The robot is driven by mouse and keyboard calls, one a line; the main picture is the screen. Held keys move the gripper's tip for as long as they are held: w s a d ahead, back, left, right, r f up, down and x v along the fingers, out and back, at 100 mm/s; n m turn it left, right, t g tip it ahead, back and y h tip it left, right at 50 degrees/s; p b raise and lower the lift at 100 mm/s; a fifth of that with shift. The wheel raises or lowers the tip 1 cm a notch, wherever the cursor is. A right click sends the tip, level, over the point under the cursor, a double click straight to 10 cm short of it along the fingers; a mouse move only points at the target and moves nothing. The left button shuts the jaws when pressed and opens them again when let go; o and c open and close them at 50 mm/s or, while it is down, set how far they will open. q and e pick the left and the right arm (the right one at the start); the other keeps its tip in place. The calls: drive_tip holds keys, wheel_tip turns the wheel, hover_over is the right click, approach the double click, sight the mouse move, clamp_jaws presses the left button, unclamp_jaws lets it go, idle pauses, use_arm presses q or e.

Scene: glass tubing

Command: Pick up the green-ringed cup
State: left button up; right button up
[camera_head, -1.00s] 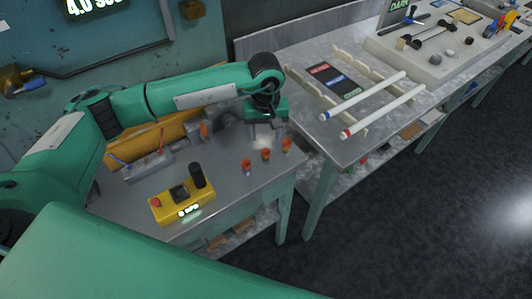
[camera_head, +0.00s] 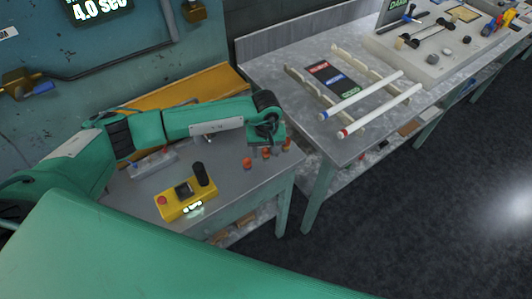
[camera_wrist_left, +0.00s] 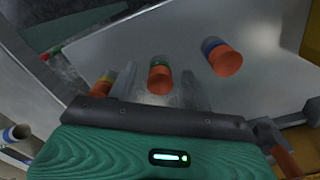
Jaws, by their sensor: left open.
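Three small orange cups stand in a row on the grey bench in the head view. In the left wrist view, the green-ringed cup (camera_wrist_left: 160,76) is the middle one, and it also shows in the head view (camera_head: 266,154). A blue-ringed cup (camera_wrist_left: 224,58) is to its right and a yellow-ringed cup (camera_wrist_left: 104,84) to its left. My left gripper (camera_wrist_left: 158,88) is open, with its fingers to either side of the green-ringed cup. One finger is close beside the yellow-ringed cup; I cannot tell whether they touch. My right gripper is out of view.
A yellow control box (camera_head: 186,203) with a black knob stands at the bench's front. To the right, another table (camera_head: 290,100) holds two white tubes on racks and a dark label card (camera_head: 332,78). A dark floor gap separates the benches.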

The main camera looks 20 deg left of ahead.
use_arm(q)
drive_tip(key=c, duration=1)
drive_tip(key=shift+c, duration=0.2)
